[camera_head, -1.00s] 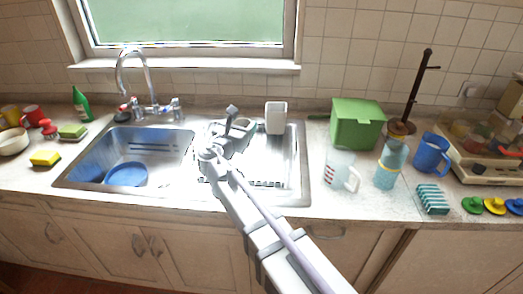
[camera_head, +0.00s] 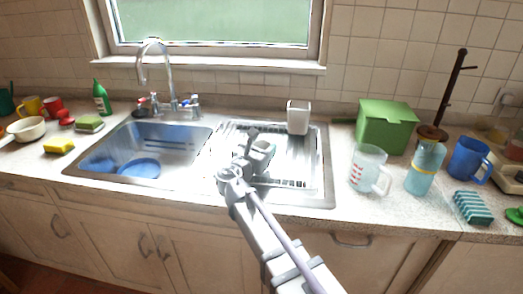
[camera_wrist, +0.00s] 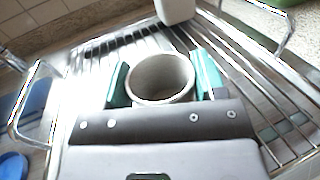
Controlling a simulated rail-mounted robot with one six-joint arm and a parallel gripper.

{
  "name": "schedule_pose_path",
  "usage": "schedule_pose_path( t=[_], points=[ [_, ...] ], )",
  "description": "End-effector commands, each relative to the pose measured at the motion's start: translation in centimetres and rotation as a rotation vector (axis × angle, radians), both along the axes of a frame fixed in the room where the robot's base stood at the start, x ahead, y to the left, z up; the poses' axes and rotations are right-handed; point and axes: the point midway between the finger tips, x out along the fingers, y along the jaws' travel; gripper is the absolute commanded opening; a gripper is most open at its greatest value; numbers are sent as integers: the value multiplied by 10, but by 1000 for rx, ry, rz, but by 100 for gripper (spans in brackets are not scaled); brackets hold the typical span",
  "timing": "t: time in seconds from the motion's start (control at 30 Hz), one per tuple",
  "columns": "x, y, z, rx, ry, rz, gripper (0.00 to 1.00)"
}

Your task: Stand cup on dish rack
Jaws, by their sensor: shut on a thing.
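My gripper (camera_head: 258,146) is above the drainboard, right of the sink basin. In the wrist view its green fingers (camera_wrist: 163,80) are shut on a pale grey cup (camera_wrist: 160,101), one on each side. The cup's round open rim faces the wrist camera. In the head view my gripper and arm hide most of the cup. The metal wire dish rack (camera_wrist: 262,98) spreads beneath and around the cup, and it also shows in the head view (camera_head: 308,165). I cannot tell whether the cup's base touches the rack.
A white square container (camera_head: 298,118) stands behind my gripper at the rack's back. The sink basin (camera_head: 180,140) holds a blue dish (camera_head: 139,167). To the right stand a green box (camera_head: 385,127), a measuring jug (camera_head: 366,168), a bottle (camera_head: 424,170) and a blue mug (camera_head: 468,159).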

Motion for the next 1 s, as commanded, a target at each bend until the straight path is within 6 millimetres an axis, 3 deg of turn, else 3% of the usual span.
schedule_pose_path(
  t=[0.03,0.07,0.3,0.6,0.77,1.0],
  points=[
    [0,0,-4,0,0,0,22],
    [0,0,-2,0,0,0,66],
    [0,0,-1,0,0,0,89],
    [-1,0,5,0,0,0,89],
    [-31,13,2,0,0,3,89],
    [-88,41,2,0,0,3,89]
  ],
)
